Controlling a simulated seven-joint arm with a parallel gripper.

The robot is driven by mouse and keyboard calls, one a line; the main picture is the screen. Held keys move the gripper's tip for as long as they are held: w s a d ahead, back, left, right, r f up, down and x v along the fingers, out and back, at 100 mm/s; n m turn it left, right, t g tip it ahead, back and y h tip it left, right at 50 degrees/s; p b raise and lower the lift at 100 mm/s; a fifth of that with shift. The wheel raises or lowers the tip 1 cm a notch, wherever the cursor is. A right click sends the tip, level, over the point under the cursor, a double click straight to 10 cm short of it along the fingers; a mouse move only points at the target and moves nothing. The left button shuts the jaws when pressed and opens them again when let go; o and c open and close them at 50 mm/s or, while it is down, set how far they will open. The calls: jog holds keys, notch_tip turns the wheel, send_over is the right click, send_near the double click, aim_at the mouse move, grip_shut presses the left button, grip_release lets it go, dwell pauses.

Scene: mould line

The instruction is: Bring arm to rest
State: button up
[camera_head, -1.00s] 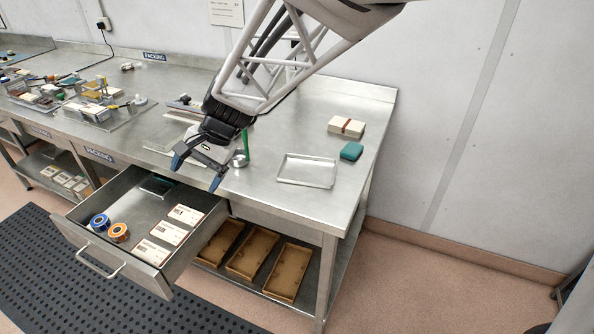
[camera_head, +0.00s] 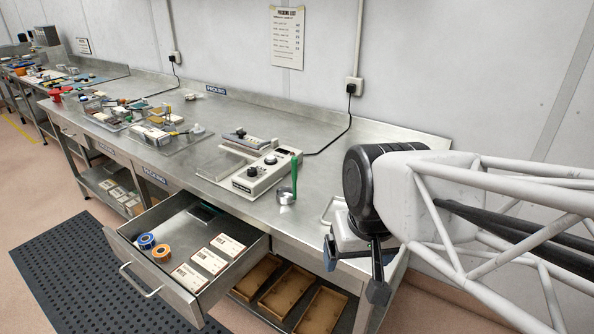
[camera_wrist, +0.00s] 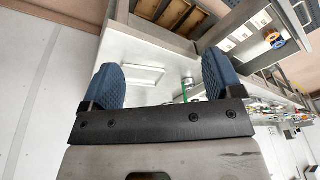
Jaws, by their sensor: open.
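My gripper (camera_head: 352,277) hangs at the right end of the steel bench in the head view, its blue-tipped fingers apart and nothing between them. In the wrist view my gripper (camera_wrist: 163,85) also shows two blue ridged pads spread wide, with bare bench top and a shallow clear tray (camera_wrist: 140,76) beyond them. In the head view my arm covers most of that tray (camera_head: 327,212) and the right end of the bench.
An open drawer (camera_head: 228,270) juts out, holding two tape rolls (camera_head: 153,248) and several labelled cards (camera_head: 209,261). A sealing machine (camera_head: 262,174), a green upright tool (camera_head: 294,176) and a metal cup (camera_head: 285,196) stand on the bench (camera_head: 330,140). Brown trays (camera_head: 320,310) lie on the shelf below.

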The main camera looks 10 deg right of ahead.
jog(key=shift+s+d+h, duration=0.3)
jog(key=shift+s+d, duration=0.25)
jog(key=shift+s, duration=0.2)
jog(key=shift+c, duration=0.2)
dwell(0.8)
